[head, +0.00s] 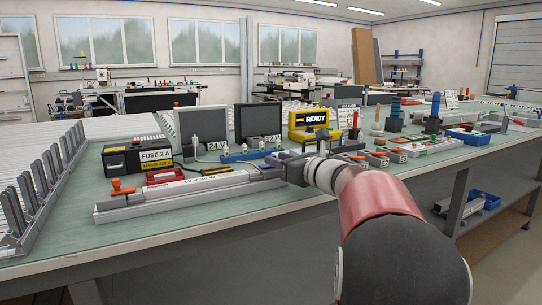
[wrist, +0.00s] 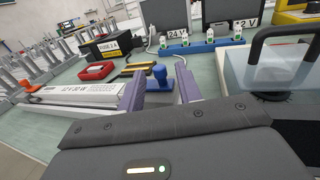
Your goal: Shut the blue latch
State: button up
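The blue latch (wrist: 160,77) shows in the wrist view as a rounded knob on a short stem, at the right end of a long pale frame (wrist: 78,93) labelled 12 V 30 W. My gripper (wrist: 160,72) is open, with one purple finger on each side of the knob. I see gaps between the fingers and the knob; contact is not clear. In the head view my gripper (head: 287,163) is at the right end of the frame (head: 180,192), and the latch is hard to make out there. An orange latch (head: 118,187) is at the frame's left end.
Behind the frame are a red tray (head: 165,176), a black FUSE 2 A box (head: 137,156) and a blue rail (head: 250,154) before dark 24 V and 12 V panels. A yellow READY unit (head: 314,122) stands beyond. Slotted racks (head: 35,190) are at left. Bare bench lies in front.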

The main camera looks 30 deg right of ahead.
aim_at(272, 155)
jog(key=shift+x, duration=1.5)
grip_shut()
jog(key=shift+a, duration=0.1)
